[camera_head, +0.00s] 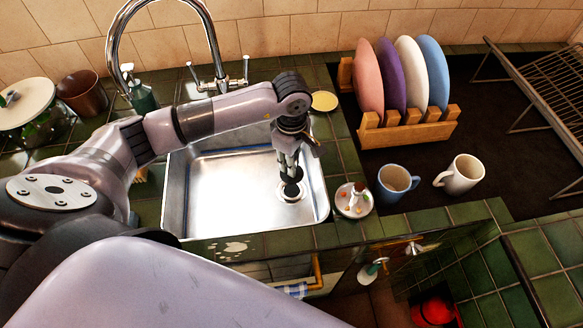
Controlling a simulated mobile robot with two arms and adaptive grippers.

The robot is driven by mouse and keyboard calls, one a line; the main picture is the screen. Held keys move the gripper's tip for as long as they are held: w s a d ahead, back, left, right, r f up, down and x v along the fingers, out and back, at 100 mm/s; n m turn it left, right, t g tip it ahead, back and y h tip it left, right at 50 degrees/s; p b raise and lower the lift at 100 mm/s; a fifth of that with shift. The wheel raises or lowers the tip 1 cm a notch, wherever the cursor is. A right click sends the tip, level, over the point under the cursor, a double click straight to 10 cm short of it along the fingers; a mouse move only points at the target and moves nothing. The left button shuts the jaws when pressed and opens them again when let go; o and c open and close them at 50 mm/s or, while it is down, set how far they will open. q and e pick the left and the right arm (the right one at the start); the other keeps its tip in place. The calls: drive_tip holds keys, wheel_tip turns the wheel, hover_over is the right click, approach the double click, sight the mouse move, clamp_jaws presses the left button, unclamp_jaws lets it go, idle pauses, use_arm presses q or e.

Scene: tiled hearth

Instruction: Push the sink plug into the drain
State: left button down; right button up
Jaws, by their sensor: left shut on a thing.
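My left gripper (288,172) reaches down into the steel sink (225,195) from above. It is shut on the dark sink plug (291,187), of which only a small part shows between and below the fingertips. The drain (292,197) is a round metal ring in the right part of the sink floor. The plug lies over the drain in this view. I cannot tell whether it touches the drain or sits in it. My right gripper is not in view.
A tall curved tap (112,45) and a mixer (219,80) stand behind the sink. A small dish (353,200), a blue mug (394,184) and a cream mug (459,175) stand right of it. A wooden plate rack (408,133) is behind them. The sink's left part is clear.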

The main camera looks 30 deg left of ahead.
use_arm(q)
drive_tip(key=shift+f, duration=0.2)
idle(0.3)
drive_tip(key=shift+f, duration=0.1)
drive_tip(key=shift+f, duration=0.2)
drive_tip(key=shift+f+b, duration=1.7)
drive_tip(key=shift+f, duration=1.05)
drive_tip(key=shift+r, duration=0.1)
drive_tip(key=shift+b, duration=0.35)
drive_tip(key=shift+f+b, duration=1.3)
drive_tip(key=shift+b, duration=0.05)
